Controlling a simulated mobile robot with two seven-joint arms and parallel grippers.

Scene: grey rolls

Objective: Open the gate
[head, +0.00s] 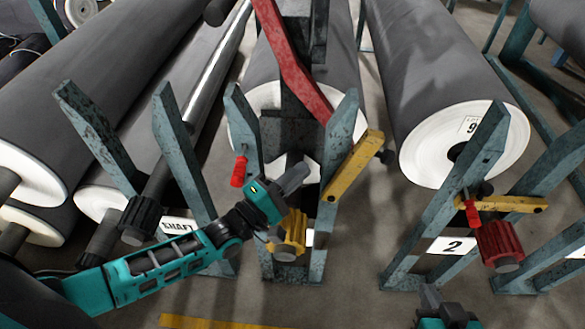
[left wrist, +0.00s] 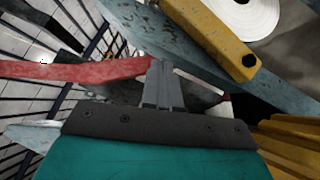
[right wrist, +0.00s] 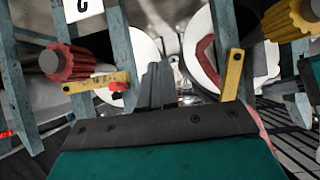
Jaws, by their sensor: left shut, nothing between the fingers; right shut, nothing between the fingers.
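A yellow gate bar (head: 352,165) on the middle stand slants up to the right, away from the small red handle (head: 238,172) on the stand's left post. It also shows in the left wrist view (left wrist: 215,38), just beyond my left fingers. My left gripper (head: 297,176) is shut and empty in front of the middle stand, left of this bar and above a yellow knob (head: 290,235). A second yellow bar (head: 512,204) lies level across the stand marked 2, beside a red handle (head: 472,214). My right gripper (head: 430,295) is low in front, shut and empty in the right wrist view (right wrist: 158,85).
Grey rolls with white ends (head: 430,80) lie behind the stands. A red knob (head: 498,245) sits on the right stand. Floor (head: 350,270) is clear between the middle and right stands.

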